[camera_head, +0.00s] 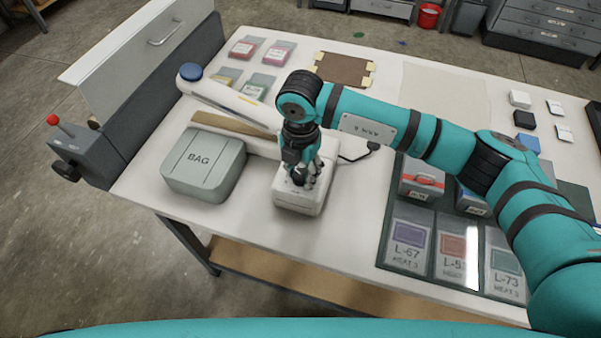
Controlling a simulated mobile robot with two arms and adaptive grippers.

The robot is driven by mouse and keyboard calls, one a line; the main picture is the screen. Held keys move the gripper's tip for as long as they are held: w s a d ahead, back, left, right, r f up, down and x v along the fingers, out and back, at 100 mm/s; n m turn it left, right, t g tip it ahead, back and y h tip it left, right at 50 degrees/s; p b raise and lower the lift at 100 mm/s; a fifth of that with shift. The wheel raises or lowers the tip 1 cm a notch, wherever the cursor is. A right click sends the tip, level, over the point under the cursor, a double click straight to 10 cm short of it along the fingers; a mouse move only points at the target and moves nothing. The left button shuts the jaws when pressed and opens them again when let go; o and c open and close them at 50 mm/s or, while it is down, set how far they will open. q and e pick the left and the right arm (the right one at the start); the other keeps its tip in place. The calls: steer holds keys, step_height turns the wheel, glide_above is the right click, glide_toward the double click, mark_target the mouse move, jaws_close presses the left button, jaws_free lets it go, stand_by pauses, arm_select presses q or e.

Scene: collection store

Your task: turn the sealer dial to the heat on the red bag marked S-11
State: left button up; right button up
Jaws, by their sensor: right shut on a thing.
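My right gripper (303,178) points down onto the front box of the white sealer (296,203) and is shut on its dial, which the fingers mostly hide. The dial's setting and marks cannot be read. The sealer's long arm is raised, with a blue knob (190,71) at its far end. Two red bags with white labels, one left (243,48) and one right (278,53), lie at the back left of the table; the label text is too small to read. My left gripper is not in view.
Panels marked L-67 (408,240) and L-73 (506,265) lie at right, with HEAT lines. A red-knobbed lever (57,124) stands at far left.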

mark_target(301, 174)
steer(key=shift+m, duration=0.5)
steer(key=o, duration=1.2)
steer(key=shift+c, duration=0.2)
steer(key=shift+r, duration=0.3)
step_height(301, 174, up, 12)
steer(key=shift+f, duration=0.25)
